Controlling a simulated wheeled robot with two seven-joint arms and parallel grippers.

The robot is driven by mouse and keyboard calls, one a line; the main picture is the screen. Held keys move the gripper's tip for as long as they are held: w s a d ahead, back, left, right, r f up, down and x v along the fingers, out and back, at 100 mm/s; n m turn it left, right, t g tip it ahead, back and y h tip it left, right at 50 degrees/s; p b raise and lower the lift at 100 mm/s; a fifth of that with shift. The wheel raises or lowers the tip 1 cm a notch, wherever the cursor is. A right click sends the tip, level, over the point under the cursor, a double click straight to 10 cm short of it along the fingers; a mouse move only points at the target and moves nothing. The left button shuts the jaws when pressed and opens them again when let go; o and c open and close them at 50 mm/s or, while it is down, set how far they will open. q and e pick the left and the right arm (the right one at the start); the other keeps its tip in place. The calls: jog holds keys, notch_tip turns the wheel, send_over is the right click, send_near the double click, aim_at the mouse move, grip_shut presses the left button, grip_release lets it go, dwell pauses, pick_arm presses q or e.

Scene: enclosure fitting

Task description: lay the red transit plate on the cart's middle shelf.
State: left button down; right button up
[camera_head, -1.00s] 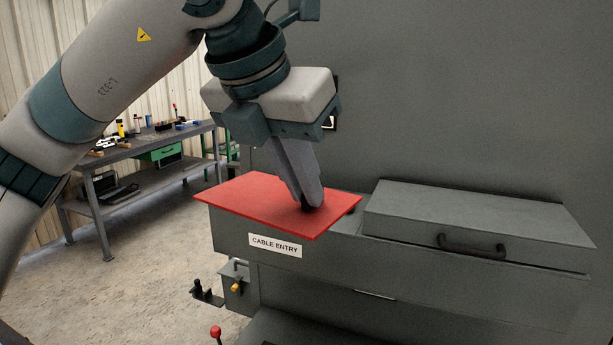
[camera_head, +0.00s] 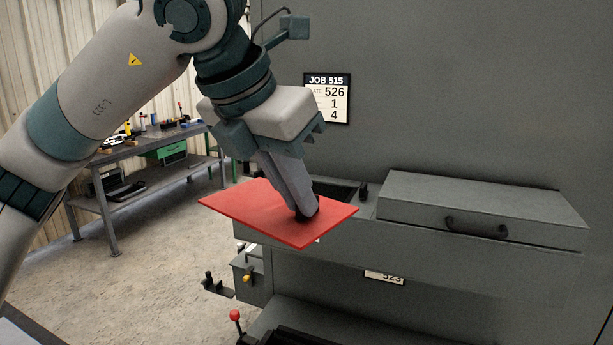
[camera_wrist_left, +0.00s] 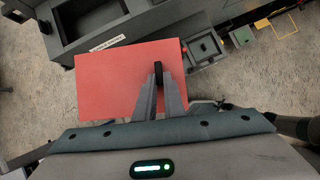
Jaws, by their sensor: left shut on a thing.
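The red transit plate (camera_head: 245,208) is a flat, thin red sheet, held about level in the head view. My left gripper (camera_head: 305,214) is shut on a dark grip on the plate's top, near its right edge. The plate hangs in front of the grey enclosure and hides much of its front ledge. In the left wrist view the plate (camera_wrist_left: 108,85) lies beneath the fingers (camera_wrist_left: 158,75), apart from the enclosure's open bay. I cannot make out the cart's middle shelf. My right gripper is not in view.
The grey enclosure (camera_head: 460,110) fills the right side, with a lidded box (camera_head: 480,205) and an open bay (camera_head: 335,190). A job sign (camera_head: 328,98) hangs on it. A red-knobbed lever (camera_head: 235,315) stands below. A workbench (camera_head: 130,155) is back left; the floor (camera_head: 150,260) between is clear.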

pick_arm(q)
jog(key=shift+w+a+f+m, duration=0.2)
jog(key=shift+f, duration=0.15)
jog(key=shift+w+a+f+m, duration=0.15)
jog(key=shift+f+m, duration=0.05)
jog(key=shift+f, duration=0.15)
jog(key=w+a+f+m+g+h, duration=0.1)
jog(key=a+f+m+g, duration=0.25)
jog(key=f+m, duration=0.45)
jog(key=w+a+f+m+g+h, duration=0.1)
jog(key=a+f+m+g, duration=0.3)
jog(key=f, duration=0.6)
jog(key=s+a+f+m+g+y, duration=0.1)
jog(key=s+a+f+m+y, duration=0.2)
jog(key=a+f+m, duration=0.2)
jog(key=s+a+f+m+g+y, duration=0.2)
jog(key=s+a+f+m, duration=0.2)
jog(key=f+m, duration=0.6)
notch_tip(320, 180, down, 3)
jog(key=shift+a+f+y, duration=0.1)
jog(key=shift+a+y, duration=0.3)
jog(key=shift+a, duration=0.6)
jog(key=shift+s, duration=0.15)
jog(key=s+f, duration=0.3)
jog(key=f, duration=1)
jog(key=shift+s, duration=0.2)
